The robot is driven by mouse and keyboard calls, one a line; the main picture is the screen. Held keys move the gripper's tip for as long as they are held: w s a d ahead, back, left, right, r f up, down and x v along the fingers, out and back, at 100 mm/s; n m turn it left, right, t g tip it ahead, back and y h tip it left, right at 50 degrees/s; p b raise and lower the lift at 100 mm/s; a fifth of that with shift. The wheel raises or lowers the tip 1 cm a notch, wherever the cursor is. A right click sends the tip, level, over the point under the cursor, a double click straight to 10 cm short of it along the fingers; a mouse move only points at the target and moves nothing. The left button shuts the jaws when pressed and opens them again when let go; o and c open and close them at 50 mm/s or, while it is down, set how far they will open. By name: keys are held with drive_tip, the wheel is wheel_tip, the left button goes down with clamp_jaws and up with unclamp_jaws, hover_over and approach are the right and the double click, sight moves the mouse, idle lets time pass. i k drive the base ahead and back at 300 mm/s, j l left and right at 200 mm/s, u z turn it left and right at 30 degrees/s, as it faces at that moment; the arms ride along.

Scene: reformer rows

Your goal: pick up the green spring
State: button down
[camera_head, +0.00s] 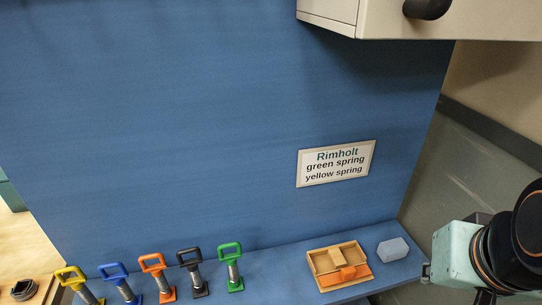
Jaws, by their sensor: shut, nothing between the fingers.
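The green spring (233,269) stands upright on the blue shelf, at the right end of a row of springs. It has a green loop handle on top, a grey coil and a green foot. My gripper (427,272) is at the lower right, well to the right of the green spring and apart from it. It is shut and empty; its fingers show only small and in part.
Black (193,274), orange (156,275), blue (119,284) and yellow (78,284) springs stand to the left. A wooden tray (318,263) with an orange piece and a grey-blue block (393,249) lie right of the green spring. A label (336,164) is on the blue panel; a pale cabinet (400,22) overhangs.

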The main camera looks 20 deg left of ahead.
sight(235, 283)
drive_tip(key=j+u, duration=0.1)
drive_tip(key=u, duration=0.3)
drive_tip(key=j+u, duration=0.1)
drive_tip(key=u, duration=0.35)
drive_tip(key=i+u, duration=0.1)
drive_tip(key=u, duration=0.3)
drive_tip(key=i+j+u, duration=0.1)
drive_tip(key=u, duration=0.35)
drive_tip(key=j+u, duration=0.1)
drive_tip(key=u, duration=0.3)
drive_tip(key=i+l, duration=0.05)
